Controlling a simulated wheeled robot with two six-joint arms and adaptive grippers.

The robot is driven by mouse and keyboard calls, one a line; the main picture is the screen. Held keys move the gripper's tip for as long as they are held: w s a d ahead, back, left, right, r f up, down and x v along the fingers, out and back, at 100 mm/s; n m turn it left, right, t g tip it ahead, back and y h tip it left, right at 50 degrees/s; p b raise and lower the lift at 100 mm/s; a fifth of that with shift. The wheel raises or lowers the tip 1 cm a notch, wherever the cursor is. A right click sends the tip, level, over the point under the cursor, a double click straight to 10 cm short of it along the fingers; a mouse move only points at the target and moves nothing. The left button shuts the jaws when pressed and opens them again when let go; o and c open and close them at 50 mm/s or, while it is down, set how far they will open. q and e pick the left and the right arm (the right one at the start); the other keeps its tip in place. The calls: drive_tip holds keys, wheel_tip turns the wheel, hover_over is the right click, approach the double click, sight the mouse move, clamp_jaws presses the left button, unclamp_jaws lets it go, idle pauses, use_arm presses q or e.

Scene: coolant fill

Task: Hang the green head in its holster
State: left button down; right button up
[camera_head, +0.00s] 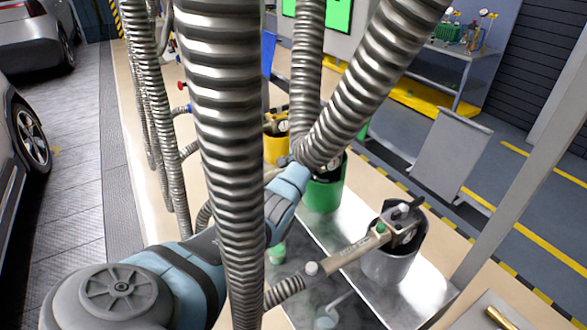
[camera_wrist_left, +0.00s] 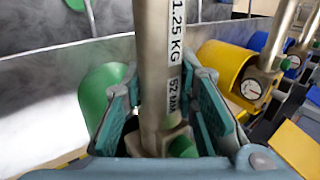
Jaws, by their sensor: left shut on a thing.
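My left gripper (camera_head: 288,182) is shut on the green head (camera_wrist_left: 162,80), a metal tube with a printed label and a green button near its base, held between teal finger pads in the left wrist view (camera_wrist_left: 165,110). The green holster (camera_head: 324,192) is a green cup just right of and below the gripper in the head view. In the left wrist view the green cup (camera_wrist_left: 98,88) lies left of the tube, partly behind the finger. Thick hoses hide much of the held head in the head view, so I cannot tell whether its end touches the cup. My right gripper is out of view.
A grey holster (camera_head: 388,265) holds another head at the right. A yellow holster (camera_wrist_left: 222,66) with a head stands on the other side, a blue one (camera_wrist_left: 262,42) beyond. Ribbed metal hoses (camera_head: 222,130) hang across the head view. The metal tray (camera_head: 405,295) lies below.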

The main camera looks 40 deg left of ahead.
use_arm(q)
drive_tip(key=shift+f+b, duration=0.4)
drive_tip(key=shift+f, duration=0.55)
drive_tip(key=c, duration=1.2)
unclamp_jaws()
drive_tip(key=shift+f, duration=0.15)
drive_tip(key=v, duration=1.2)
